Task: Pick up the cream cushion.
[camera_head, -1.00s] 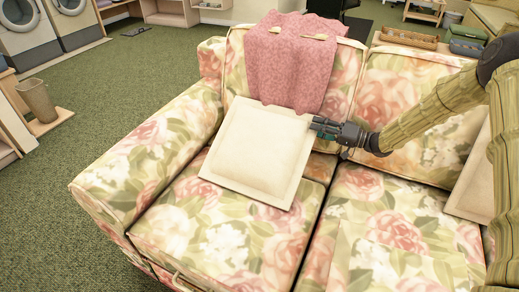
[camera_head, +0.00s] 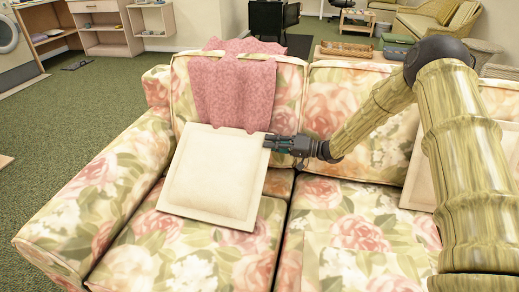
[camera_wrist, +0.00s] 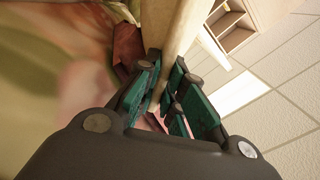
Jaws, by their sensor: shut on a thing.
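The cream cushion (camera_head: 212,175) is a square pad with a flat border, tilted at the left seat of the floral sofa (camera_head: 350,215). My gripper (camera_head: 272,143) is at its upper right edge, shut on that edge. In the wrist view, the green-padded fingers (camera_wrist: 165,90) close on the cream edge of the cushion (camera_wrist: 178,30). A second cream cushion (camera_head: 418,185) leans on the right of the sofa, partly hidden behind my arm.
A pink throw (camera_head: 232,90) hangs over the sofa back behind the held cushion. The sofa's left armrest (camera_head: 100,190) is beside it. Trays (camera_head: 346,50) and shelves (camera_head: 105,25) stand behind. Green carpet (camera_head: 70,110) is open at left.

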